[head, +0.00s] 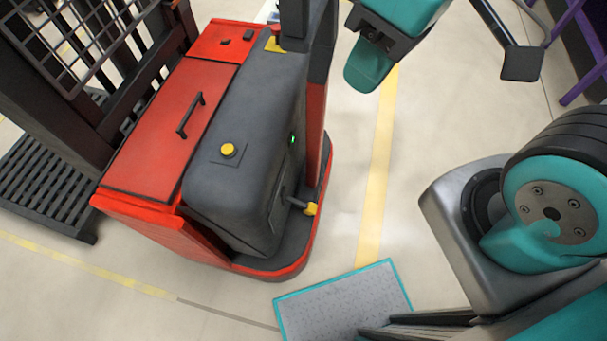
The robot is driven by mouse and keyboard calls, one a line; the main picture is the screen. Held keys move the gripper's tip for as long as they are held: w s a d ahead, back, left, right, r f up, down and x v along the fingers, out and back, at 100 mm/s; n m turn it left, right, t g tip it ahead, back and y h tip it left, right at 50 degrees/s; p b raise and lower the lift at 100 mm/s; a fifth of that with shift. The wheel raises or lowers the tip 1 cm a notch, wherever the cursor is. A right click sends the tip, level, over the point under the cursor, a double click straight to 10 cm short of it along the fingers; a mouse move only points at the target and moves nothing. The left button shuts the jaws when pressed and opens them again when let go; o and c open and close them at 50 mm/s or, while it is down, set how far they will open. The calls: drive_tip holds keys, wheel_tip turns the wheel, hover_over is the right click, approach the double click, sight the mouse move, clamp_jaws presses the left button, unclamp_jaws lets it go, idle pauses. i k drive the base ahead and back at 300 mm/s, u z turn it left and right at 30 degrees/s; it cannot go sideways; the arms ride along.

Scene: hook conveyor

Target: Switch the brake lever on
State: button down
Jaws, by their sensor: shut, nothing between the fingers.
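The brake lever (311,208) is a short dark stem with a yellow tip, low on the dark rear body of a red and grey pallet truck (247,160). It sticks out to the right and slightly down, over the black step. I cannot tell from this view whether it is on or off. What look like the dark, ridged fingers of my gripper (375,326) show at the bottom edge, close together and empty. They are apart from the lever, below and right of it in the picture.
A yellow knob (228,150) and a green light (292,139) are on the truck. A teal-edged grey mat (345,305) lies on the floor. A teal and black object (370,62) is at the top. Floor right of the truck is clear.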

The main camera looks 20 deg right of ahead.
sight(310, 209)
drive_tip(key=u, duration=1.2)
drive_tip(key=k, duration=0.5)
drive_tip(key=z, duration=0.8)
